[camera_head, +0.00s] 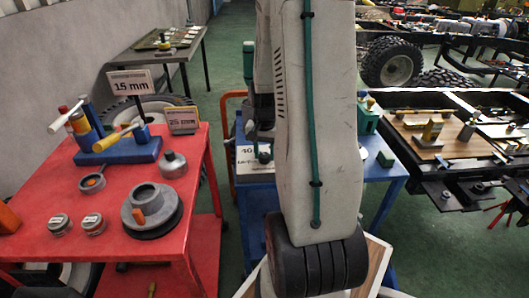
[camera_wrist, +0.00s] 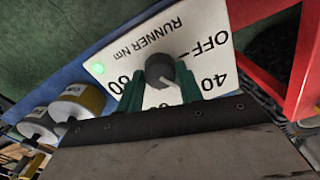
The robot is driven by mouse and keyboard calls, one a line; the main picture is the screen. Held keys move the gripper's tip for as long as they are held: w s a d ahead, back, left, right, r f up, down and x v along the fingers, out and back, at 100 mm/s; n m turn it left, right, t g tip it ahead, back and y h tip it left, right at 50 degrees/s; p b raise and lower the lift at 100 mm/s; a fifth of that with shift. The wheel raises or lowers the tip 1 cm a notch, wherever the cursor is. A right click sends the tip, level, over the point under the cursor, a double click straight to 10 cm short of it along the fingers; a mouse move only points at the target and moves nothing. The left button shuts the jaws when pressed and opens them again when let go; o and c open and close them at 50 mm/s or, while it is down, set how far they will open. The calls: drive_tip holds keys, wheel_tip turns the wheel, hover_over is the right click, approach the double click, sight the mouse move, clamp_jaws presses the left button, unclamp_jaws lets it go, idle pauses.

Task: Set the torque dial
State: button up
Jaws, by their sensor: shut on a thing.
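The torque dial (camera_wrist: 160,68) is a dark round knob on a white panel (camera_wrist: 130,42) marked "RUNNER Nm". In the wrist view the labels OFF and 40 are to its right, and another number, partly covered, is to its left. In the head view the white panel (camera_head: 248,163) shows only partly beside my arm, which hides the rest.
A green light (camera_wrist: 98,68) is lit on the panel. White-and-yellow cylinders (camera_wrist: 72,102) stand nearby, and a red frame (camera_wrist: 270,45) is to the right. In the head view a red table (camera_head: 60,190) holds tools and parts at left; a vehicle chassis (camera_head: 440,195) is at right.

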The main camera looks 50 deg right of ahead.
sight(264, 155)
idle(0.3)
drive_tip(key=o, duration=1)
drive_tip(key=shift+r, duration=0.1)
wheel_tip(264, 155, up, 8)
drive_tip(key=shift+f, duration=0.15)
